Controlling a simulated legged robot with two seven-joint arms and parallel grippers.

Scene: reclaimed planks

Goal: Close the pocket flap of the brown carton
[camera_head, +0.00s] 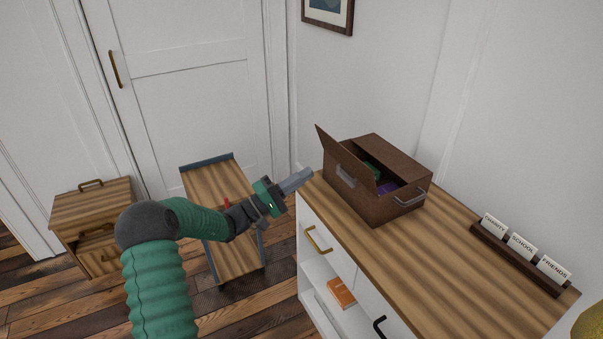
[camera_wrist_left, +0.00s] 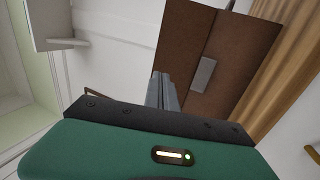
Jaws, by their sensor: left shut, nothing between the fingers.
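The brown carton (camera_head: 400,211) stands on the wood-topped cabinet. One flap (camera_head: 341,170) on its left side stands up and leans outward, and the far part of the top is covered. Green and purple things show inside the carton. My left gripper (camera_head: 306,175) is shut and empty, just left of the raised flap at the cabinet's back-left corner. In the left wrist view, the fingers (camera_wrist_left: 163,90) point toward the carton's brown side (camera_wrist_left: 200,55), which has a grey handle. I cannot tell whether they touch it. My right gripper is not in view.
A card holder (camera_head: 515,259) with several labelled cards stands at the cabinet's right edge. The bare cabinet top (camera_head: 430,265) is clear in front of the carton. A wooden cart (camera_head: 235,260) and a small drawer unit (camera_head: 90,205) stand on the floor at left.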

